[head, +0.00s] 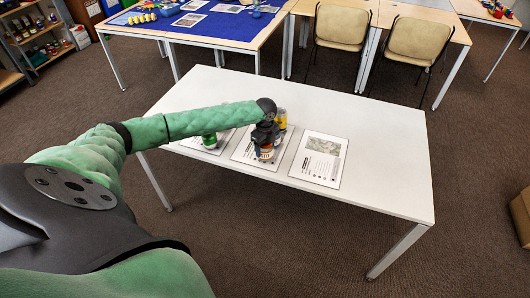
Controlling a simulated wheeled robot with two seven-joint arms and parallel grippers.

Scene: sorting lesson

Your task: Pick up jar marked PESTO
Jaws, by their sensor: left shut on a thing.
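My left gripper (266,138) reaches over the white table and is shut on a small jar with an orange and white label (266,154). The gripper hides the upper part of this jar. A yellow jar (281,121) stands just behind the gripper, partly hidden. A green jar (209,141) stands to the left, its top covered by my left arm. The lettering on the jars is too small to read, so I cannot tell which is marked PESTO. I cannot tell whether the held jar touches the surface. My right gripper is out of view.
Printed sheets lie on the white table (380,150); the right sheet (320,159) is bare, and the middle sheet (246,152) lies under the held jar. The table's right part is clear. Two chairs (340,28) and a blue-covered table (215,28) stand behind.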

